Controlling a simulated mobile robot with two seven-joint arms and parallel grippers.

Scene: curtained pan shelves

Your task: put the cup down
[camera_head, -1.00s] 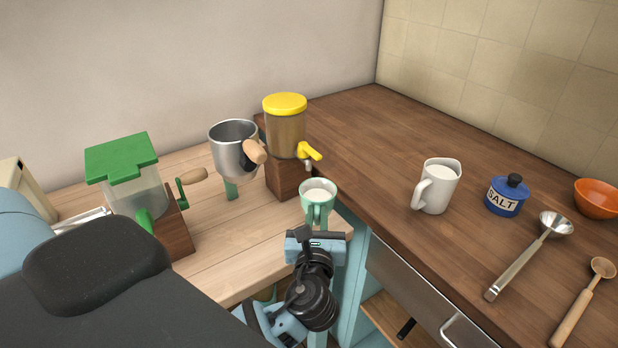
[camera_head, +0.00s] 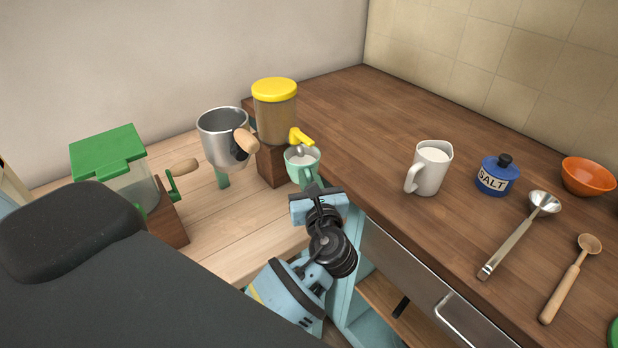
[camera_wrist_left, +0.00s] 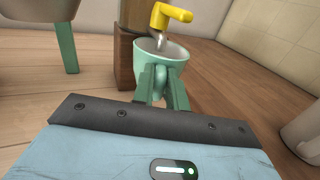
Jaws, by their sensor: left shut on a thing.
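A mint green cup (camera_head: 301,160) is held by my left gripper (camera_head: 309,183), which is shut on its handle. In the left wrist view the cup (camera_wrist_left: 168,58) is upright, its handle between the two green fingers (camera_wrist_left: 160,86). The cup is under the yellow tap (camera_head: 300,138) of a dispenser with a yellow lid (camera_head: 275,108), and the tap's spout reaches the cup's mouth. Whether the cup's base touches the surface beneath is hidden. My right gripper is not in view.
A steel pot (camera_head: 222,140) with a wooden handle and a green-lidded grinder (camera_head: 110,165) stand left on the light wood counter. A white pitcher (camera_head: 430,168), salt jar (camera_head: 497,177), orange bowl (camera_head: 588,177) and spoons are on the dark counter. The dark counter's back is clear.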

